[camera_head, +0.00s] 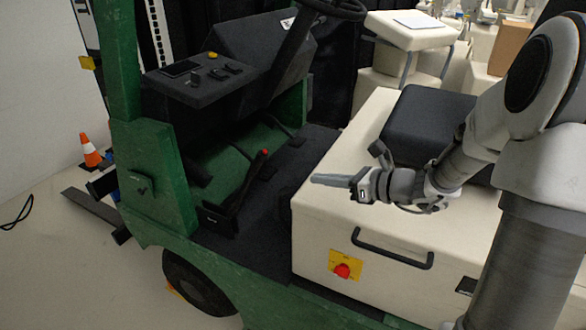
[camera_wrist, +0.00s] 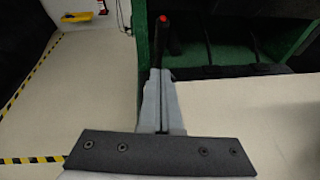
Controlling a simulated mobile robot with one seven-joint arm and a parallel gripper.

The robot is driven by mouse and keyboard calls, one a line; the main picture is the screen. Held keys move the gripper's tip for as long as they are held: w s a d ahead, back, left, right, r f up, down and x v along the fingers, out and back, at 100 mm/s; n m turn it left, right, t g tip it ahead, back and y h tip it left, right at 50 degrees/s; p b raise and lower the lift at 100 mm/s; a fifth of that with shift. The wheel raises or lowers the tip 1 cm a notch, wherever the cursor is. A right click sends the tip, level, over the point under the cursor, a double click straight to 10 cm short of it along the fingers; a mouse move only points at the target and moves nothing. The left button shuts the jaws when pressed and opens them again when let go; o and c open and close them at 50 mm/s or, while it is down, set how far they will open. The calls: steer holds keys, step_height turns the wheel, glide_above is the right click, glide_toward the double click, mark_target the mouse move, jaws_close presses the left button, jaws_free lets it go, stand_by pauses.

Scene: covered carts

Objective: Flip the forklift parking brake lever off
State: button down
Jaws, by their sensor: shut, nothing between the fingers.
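The parking brake lever (camera_head: 250,178) is a dark bar with a red tip. It rises from a dark base on the forklift floor and leans to the right at its top. In the wrist view the lever (camera_wrist: 161,38) shows its red tip just beyond my fingertips. My gripper (camera_head: 314,180) is shut and empty. It points left toward the lever, over the front-left edge of the cream body, with a visible gap between them in the head view. My gripper (camera_wrist: 160,72) has its fingers together in the wrist view.
The cream body (camera_head: 325,215) with a black handle (camera_head: 393,250) and a red knob (camera_head: 342,271) lies below my arm. The steering wheel (camera_head: 338,8) and dark console (camera_head: 195,75) stand beyond the lever. A green post (camera_head: 120,60) rises at left.

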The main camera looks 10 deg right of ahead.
steer(key=b, duration=0.2)
glide_toward(265, 162)
step_height(265, 162, down, 4)
steer(key=w+a, duration=0.1)
steer(key=a, duration=0.1)
steer(key=w+a+r, duration=0.2)
steer(key=shift+w+a+p, duration=0.15)
steer(key=shift+w+p, duration=0.15)
steer(key=shift+w, duration=0.05)
